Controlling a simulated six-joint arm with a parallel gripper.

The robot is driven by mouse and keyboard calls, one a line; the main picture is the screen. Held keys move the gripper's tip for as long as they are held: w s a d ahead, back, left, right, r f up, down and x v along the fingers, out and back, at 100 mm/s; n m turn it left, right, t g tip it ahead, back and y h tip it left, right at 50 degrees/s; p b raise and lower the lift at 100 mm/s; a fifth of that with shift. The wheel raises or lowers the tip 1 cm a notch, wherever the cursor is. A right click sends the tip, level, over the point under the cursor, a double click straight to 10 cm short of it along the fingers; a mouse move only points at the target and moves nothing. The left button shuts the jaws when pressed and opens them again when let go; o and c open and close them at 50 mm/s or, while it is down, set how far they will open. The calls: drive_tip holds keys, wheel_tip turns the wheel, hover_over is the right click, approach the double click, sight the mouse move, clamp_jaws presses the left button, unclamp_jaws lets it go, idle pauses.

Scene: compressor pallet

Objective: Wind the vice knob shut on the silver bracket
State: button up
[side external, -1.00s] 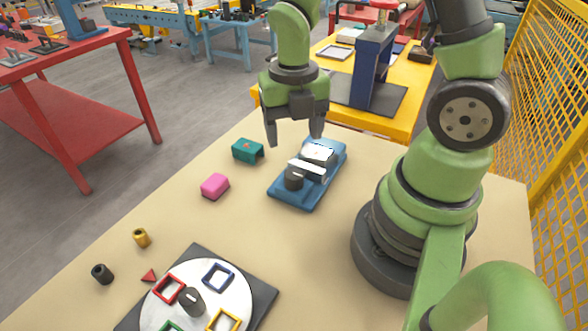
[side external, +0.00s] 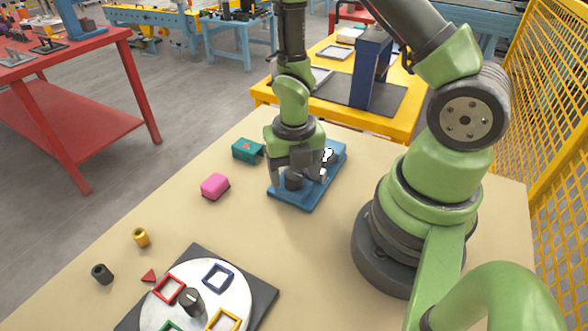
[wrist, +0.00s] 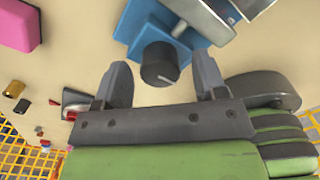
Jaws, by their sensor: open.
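The blue vice (side external: 299,201) lies on the table left of my base, and its blue body also shows at the top of the wrist view (wrist: 133,22). Its black knob (side external: 293,180) is at the near end. In the wrist view the knob (wrist: 159,65) sits between my two fingers, with a gap on both sides. My gripper (wrist: 163,75) is open and low over the vice. The silver bracket (side external: 327,155) shows only in part behind my gripper. Silver metal shows at the top of the wrist view; I cannot tell bracket from jaw there.
A teal block (side external: 247,150) and a pink block (side external: 215,186) lie left of the vice. A round white board with coloured frames (side external: 237,285) is at the near edge. A brass cylinder (side external: 141,237) and a black one (side external: 102,273) stand left. Table between is clear.

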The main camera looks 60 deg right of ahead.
drive_tip(key=c, duration=0.9)
